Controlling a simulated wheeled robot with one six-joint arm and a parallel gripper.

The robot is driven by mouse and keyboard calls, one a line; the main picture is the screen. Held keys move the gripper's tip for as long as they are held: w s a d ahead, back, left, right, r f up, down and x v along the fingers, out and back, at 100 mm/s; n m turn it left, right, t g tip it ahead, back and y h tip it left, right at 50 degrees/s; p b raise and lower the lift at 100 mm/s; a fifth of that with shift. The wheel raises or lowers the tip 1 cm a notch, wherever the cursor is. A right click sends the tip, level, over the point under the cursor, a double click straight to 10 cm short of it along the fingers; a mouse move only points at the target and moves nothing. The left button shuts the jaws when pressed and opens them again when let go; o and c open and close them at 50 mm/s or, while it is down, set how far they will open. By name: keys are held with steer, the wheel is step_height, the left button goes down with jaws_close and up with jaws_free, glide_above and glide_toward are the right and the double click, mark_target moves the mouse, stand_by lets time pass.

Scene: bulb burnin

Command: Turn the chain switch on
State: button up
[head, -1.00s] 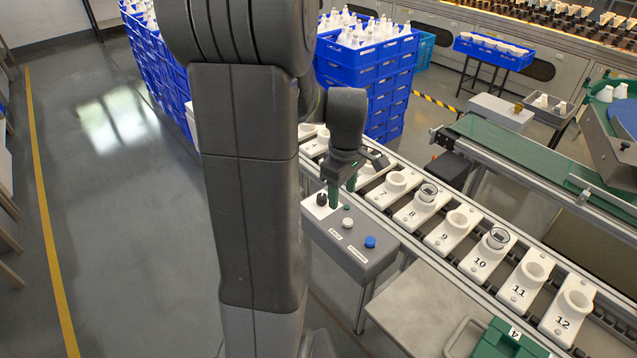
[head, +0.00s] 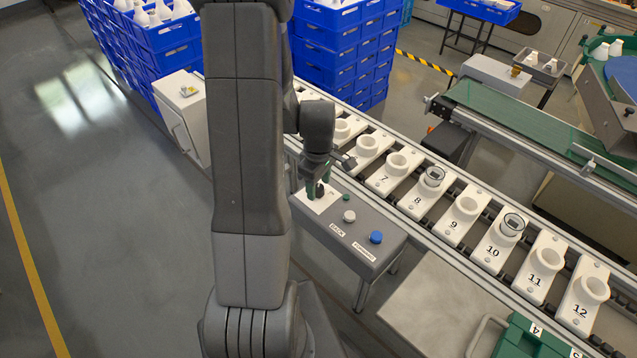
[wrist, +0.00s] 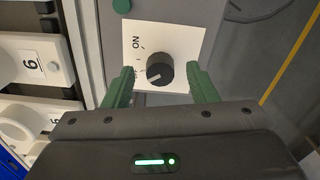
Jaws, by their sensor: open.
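The chain switch (wrist: 160,69) is a round black knob on a white plate (wrist: 178,40) on top of a grey control box (head: 352,232). In the wrist view the plate reads ON at upper left; the lower label is partly hidden by a finger. The knob's pale mark faces lower left, away from ON. My gripper (wrist: 160,75) is open, its two green fingers on either side of the knob with gaps between. In the head view my gripper (head: 319,190) is low over the plate, and its fingers partly hide the knob.
A white button (head: 349,216), blue button (head: 376,237) and small green button (head: 346,197) are on the box. The conveyor with numbered white holders (head: 465,207) runs close behind it. A green case (head: 530,338) is at lower right; blue crates (head: 340,45) stand behind.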

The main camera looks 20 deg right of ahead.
steer(key=shift+f, duration=0.1)
steer(key=shift+c, duration=0.4)
steer(key=c, duration=0.9)
steer(key=shift+m, duration=0.3)
steer(key=m+b, duration=0.1)
steer(key=m, duration=0.1)
steer(key=shift+m, duration=0.4)
steer(key=m+b, duration=0.1)
steer(key=m, duration=0.2)
steer(key=shift+m, duration=0.3)
steer(key=m+b, duration=0.1)
steer(key=m, duration=0.2)
steer(key=shift+m, duration=0.3)
steer(key=shift+m+b, duration=0.35)
steer(key=shift+m, duration=1.25)
